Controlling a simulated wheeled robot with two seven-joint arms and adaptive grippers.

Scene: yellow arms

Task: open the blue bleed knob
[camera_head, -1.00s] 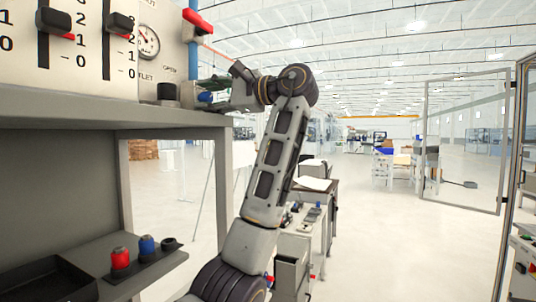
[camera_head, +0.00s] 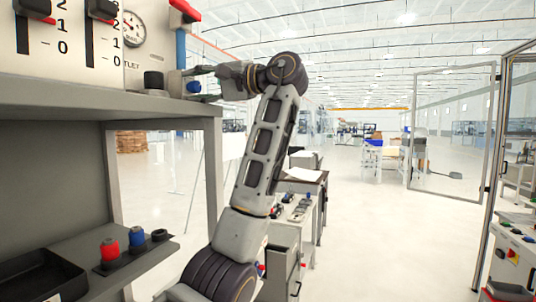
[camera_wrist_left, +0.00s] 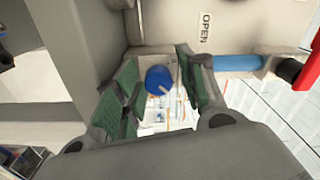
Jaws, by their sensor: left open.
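The blue bleed knob (camera_head: 193,87) sticks out from the right side of the grey panel, low down near the bench top. In the left wrist view the knob (camera_wrist_left: 158,79) shows as a round blue cap with a pale mark, between the two green-padded fingers. My left gripper (camera_head: 200,85) is open, with one finger above the knob and one below it in the head view. Gaps show between the knob and both pads in the wrist view, so the fingers look apart from it. My right gripper is in neither view.
A blue pipe with a red lever (camera_head: 184,10) rises just above the gripper. A lower shelf holds a red knob (camera_head: 109,250), a blue knob (camera_head: 137,236) and a black tray (camera_head: 40,275).

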